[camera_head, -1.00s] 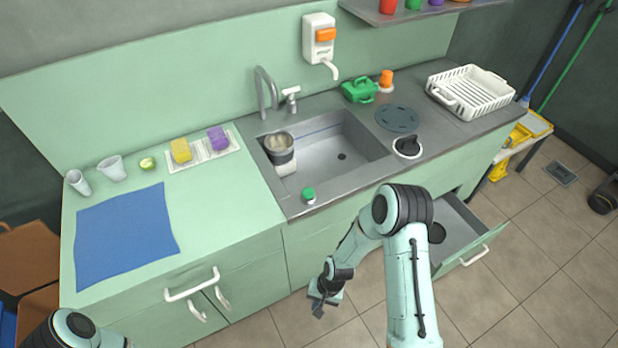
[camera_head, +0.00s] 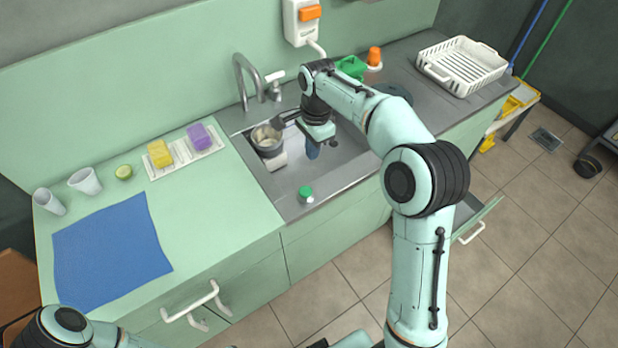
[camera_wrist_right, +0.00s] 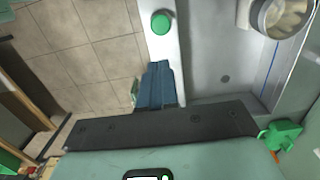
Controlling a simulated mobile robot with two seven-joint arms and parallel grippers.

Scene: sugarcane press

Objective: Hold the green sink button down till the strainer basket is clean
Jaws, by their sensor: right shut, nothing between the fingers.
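The green sink button (camera_head: 306,193) sits on the front rim of the sink, and in the right wrist view the button (camera_wrist_right: 161,22) shows at the top, ahead of the fingertips. The strainer basket (camera_head: 266,138) stands at the left end of the sink; its rim also shows in the right wrist view (camera_wrist_right: 283,15). I cannot tell how clean it is. My right gripper (camera_head: 313,151) is over the sink, right of the basket and behind the button, apart from both. Its blue fingers (camera_wrist_right: 157,84) are shut and empty. My left gripper is out of view.
The faucet (camera_head: 243,82) and soap dispenser (camera_head: 304,22) are behind the sink. A yellow sponge (camera_head: 160,152), purple sponge (camera_head: 199,136) and blue cloth (camera_head: 110,250) lie on the left counter. A white dish rack (camera_head: 462,65) is at the right. A drawer (camera_head: 478,211) stands open below.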

